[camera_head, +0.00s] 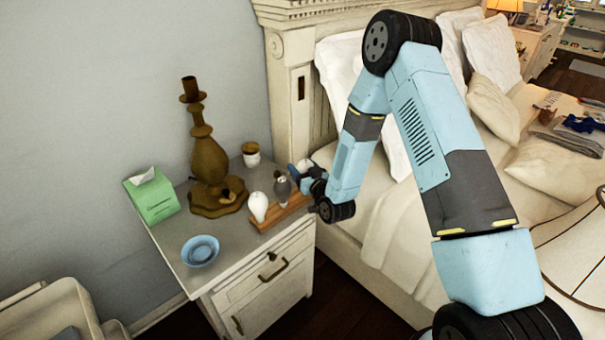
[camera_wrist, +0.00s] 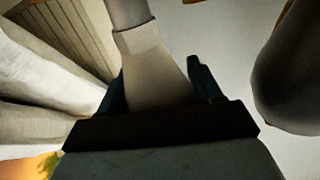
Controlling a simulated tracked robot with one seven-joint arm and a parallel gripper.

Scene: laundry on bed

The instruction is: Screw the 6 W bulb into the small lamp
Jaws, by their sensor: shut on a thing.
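A brass lamp (camera_head: 209,155) with a bulbous body and a bare, empty-looking top stands upright at the back of the bedside table. My gripper (camera_head: 297,174) is at the table's right side, above a wooden holder (camera_head: 290,213). It is shut on a bulb, grey in the head view (camera_head: 282,187) and pale in the wrist view (camera_wrist: 155,75), where its narrow collar points up between the fingers. A white bulb (camera_head: 258,207) stands just left of it, apart from the gripper. A dark rounded shape (camera_wrist: 291,75) fills the wrist view's right. No wattage marking is readable.
On the bedside table (camera_head: 215,285) are a green tissue box (camera_head: 153,197), a blue bowl (camera_head: 200,251) and a small lidded jar (camera_head: 251,154). The bed with pillows (camera_head: 497,110) and its headboard (camera_head: 290,75) bound the right side. The wall is behind.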

